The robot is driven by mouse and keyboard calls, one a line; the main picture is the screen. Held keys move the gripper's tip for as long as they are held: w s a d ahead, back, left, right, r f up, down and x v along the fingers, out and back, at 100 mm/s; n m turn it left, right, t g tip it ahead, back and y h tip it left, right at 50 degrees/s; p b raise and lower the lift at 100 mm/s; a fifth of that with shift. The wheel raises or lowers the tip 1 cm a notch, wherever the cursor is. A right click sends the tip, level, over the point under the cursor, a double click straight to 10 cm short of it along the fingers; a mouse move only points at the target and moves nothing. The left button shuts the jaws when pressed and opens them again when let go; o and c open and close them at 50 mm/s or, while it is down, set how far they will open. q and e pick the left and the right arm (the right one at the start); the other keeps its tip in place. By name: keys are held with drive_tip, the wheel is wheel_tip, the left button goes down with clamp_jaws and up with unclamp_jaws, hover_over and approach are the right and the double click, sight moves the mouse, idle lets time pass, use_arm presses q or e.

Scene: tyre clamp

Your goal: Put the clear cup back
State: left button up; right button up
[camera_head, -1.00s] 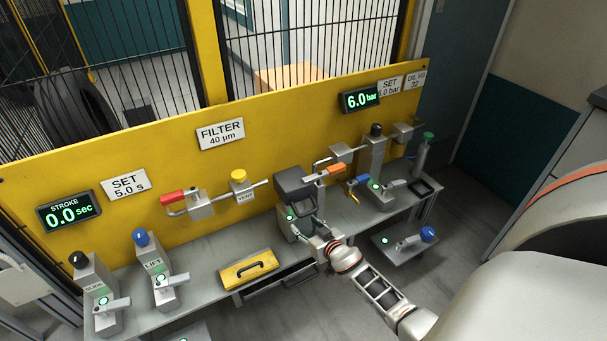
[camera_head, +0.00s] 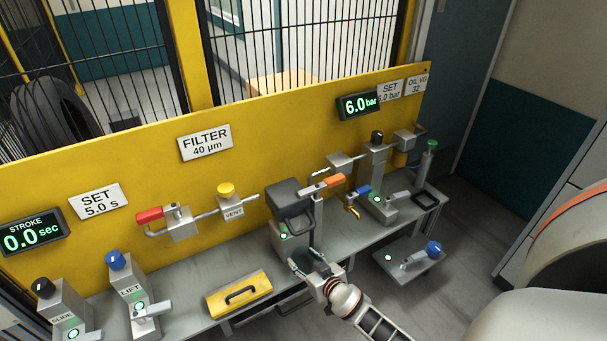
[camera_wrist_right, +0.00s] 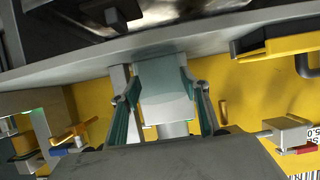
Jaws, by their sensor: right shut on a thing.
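My right gripper (camera_head: 306,264) is at the front of the bench, just below and in front of the dark grey filter block (camera_head: 289,194). In the right wrist view its two fingers (camera_wrist_right: 160,94) are closed on the sides of the clear cup (camera_wrist_right: 164,78), a pale see-through vessel. In the head view the cup is mostly hidden by the gripper and is hard to make out. My left gripper is not in view.
A red lever (camera_head: 149,215) and yellow vent knob (camera_head: 226,188) are on the yellow panel (camera_head: 120,160). An orange lever (camera_head: 335,181) and brass tap (camera_head: 353,211) are close on the right.

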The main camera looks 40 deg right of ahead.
drive_tip(key=shift+f, duration=0.3)
drive_tip(key=o, duration=1.1)
drive_tip(key=shift+r, duration=0.1)
drive_tip(key=shift+r, duration=0.1)
